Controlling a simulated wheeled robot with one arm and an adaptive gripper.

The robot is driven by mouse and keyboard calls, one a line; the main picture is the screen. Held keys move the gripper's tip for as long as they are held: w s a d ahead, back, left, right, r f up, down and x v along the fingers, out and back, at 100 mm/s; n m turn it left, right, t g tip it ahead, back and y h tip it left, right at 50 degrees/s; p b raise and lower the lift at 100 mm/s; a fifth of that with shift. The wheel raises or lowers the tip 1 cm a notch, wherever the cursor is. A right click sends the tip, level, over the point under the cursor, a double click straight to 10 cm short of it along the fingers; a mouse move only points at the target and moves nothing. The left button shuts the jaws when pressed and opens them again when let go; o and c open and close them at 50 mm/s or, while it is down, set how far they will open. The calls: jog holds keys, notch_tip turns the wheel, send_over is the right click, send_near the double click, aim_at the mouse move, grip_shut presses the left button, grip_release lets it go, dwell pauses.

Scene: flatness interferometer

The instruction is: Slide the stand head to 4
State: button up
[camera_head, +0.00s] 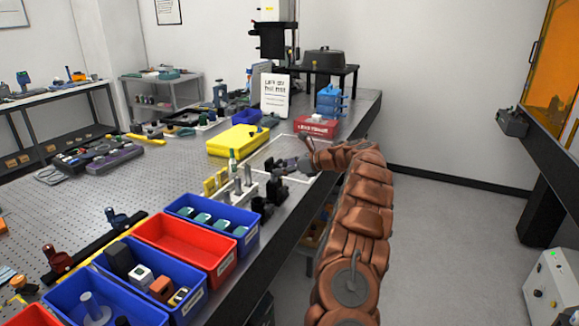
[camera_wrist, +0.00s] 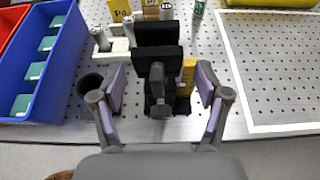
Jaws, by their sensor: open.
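My gripper (camera_wrist: 161,95) is open, its two purple-padded fingers apart on either side of a black fixture (camera_wrist: 157,35) with a dark grey knob (camera_wrist: 157,90). I see no clear contact between fingers and fixture. A yellow strip (camera_wrist: 188,72) stands at the fixture's right side; its marks are too small to read. I cannot tell surely whether this fixture is the stand head. In the head view my gripper (camera_head: 301,165) is over the bench's right edge area, beside the dark fixture (camera_head: 277,190). A tall stand with a black head (camera_head: 272,40) stands at the back.
A white holder with grey cylinders (camera_wrist: 115,45) and a black cup (camera_wrist: 90,84) are close on the left. A blue bin (camera_wrist: 60,25) is farther left. A white-outlined area (camera_wrist: 275,70) on the right is mostly clear. A red box (camera_head: 316,127) lies behind my gripper.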

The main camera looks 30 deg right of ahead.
jog(key=v, duration=1.2)
dwell(0.6)
